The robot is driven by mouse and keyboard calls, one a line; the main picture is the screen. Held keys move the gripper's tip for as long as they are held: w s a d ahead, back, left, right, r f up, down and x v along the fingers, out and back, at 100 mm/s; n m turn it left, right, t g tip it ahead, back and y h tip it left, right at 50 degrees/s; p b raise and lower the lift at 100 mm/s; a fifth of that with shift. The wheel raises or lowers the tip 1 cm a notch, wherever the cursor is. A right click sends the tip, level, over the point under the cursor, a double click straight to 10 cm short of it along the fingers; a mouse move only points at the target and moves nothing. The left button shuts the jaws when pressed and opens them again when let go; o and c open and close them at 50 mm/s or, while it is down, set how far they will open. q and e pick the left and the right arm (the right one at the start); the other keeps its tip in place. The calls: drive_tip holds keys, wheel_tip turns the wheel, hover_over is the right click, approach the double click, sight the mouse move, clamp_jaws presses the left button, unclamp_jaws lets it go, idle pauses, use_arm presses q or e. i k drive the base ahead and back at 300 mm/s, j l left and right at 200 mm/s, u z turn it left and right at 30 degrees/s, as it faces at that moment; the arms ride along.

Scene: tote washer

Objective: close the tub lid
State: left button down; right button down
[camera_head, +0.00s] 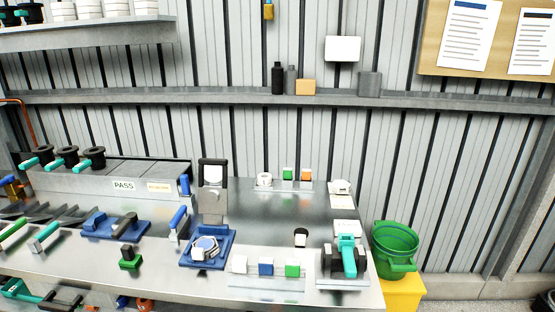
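No part of either gripper shows in the camera head view. No tub is clearly marked as the task's own. A green round bucket-like tub (396,243) with a green handle in front stands at the right, beyond the table's right end. Its top looks open, and I cannot make out a separate lid on it. On the table, a blue-based fixture (190,262) holds a round white and blue piece, with a grey upright panel (213,198) with a black top behind it. I cannot tell whether that panel is a lid.
A metal table (150,275) spans the left and middle, crowded with tools. A black device with a teal lever (347,262) stands near its right end. White, blue and green blocks (266,267) line the front edge. A yellow stand (402,295) is under the green tub. Floor shows at right.

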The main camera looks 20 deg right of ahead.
sight(213, 173)
drive_tip(key=i+z, duration=0.2)
drive_tip(key=z, duration=0.2)
drive_tip(key=i+j+z, duration=0.15)
drive_tip(key=z, duration=0.25)
drive_tip(key=i+j+z, duration=0.15)
drive_tip(key=z, duration=0.3)
drive_tip(key=i+j+z, duration=0.1)
drive_tip(key=z, duration=0.3)
drive_tip(key=j, duration=0.1)
